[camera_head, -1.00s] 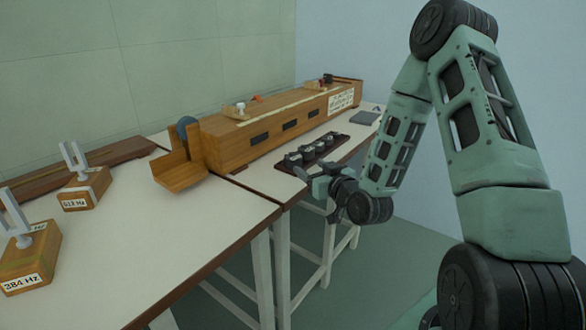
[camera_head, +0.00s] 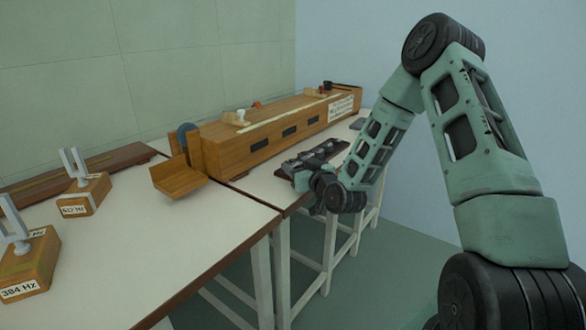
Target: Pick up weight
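Several small dark weights stand in a row on a dark tray (camera_head: 283,175) near the front edge of the far table. My gripper (camera_head: 293,168) is at the near end of this tray, low and close to the weights. It covers part of the row, so single weights are hard to tell apart. The fingers are dark, small and blend with the weights. I cannot tell whether they are open or shut, or whether they touch a weight.
A long wooden box (camera_head: 262,140) with a scale strip stands behind the tray. A wooden holder (camera_head: 178,180) is at its left end. Tuning forks on wooden blocks (camera_head: 84,196) (camera_head: 30,265) stand on the near table (camera_head: 150,250). Floor is open in front.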

